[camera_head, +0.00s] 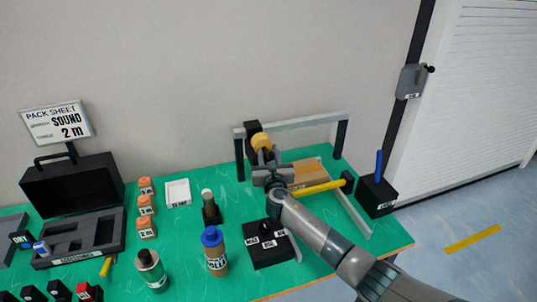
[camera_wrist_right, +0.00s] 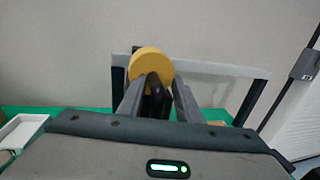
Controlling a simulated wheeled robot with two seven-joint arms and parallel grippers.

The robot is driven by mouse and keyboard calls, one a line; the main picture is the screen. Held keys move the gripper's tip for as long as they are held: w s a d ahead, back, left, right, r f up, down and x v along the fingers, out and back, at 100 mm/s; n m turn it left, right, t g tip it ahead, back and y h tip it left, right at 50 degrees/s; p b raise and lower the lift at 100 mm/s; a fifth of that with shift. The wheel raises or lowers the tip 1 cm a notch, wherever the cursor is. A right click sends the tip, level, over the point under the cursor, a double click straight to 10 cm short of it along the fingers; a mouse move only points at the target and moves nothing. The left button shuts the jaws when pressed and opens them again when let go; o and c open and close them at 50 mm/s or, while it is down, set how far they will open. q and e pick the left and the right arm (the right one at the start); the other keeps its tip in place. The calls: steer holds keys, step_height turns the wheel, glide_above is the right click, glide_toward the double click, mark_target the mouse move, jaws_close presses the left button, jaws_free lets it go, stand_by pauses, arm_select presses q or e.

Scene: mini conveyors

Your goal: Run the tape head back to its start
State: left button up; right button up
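The tape head, a black block (camera_head: 252,129) with a yellow tape roll (camera_head: 261,141), sits near the left end of a grey rail frame (camera_head: 300,123). The roll also shows in the right wrist view (camera_wrist_right: 150,63). My right gripper (camera_head: 264,160) is just in front of the roll. In the right wrist view its two fingers (camera_wrist_right: 157,92) stand apart on either side of a black handle-like part (camera_wrist_right: 155,84) below the roll. Whether they press on it is unclear. A cardboard box (camera_head: 306,172) lies under the frame, partly hidden by my arm. My left gripper is out of view.
A yellow bar (camera_head: 318,187) ends in a black block right of my gripper. A black control box (camera_head: 262,255) stands in front. Bottles (camera_head: 215,252), orange blocks (camera_head: 146,205), a white tray (camera_head: 178,192) and a black case (camera_head: 70,187) fill the left. A black bin (camera_head: 377,196) stands right.

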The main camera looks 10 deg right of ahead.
steer(key=shift+s+d+f, duration=0.1)
steer(key=shift+d+f, duration=0.05)
steer(key=shift+f, duration=0.15)
steer(key=shift+s, duration=0.1)
steer(key=shift+s, duration=0.15)
steer(key=s+a+b, duration=0.2)
steer(key=s, duration=1.4)
steer(key=shift+s+b, duration=0.4)
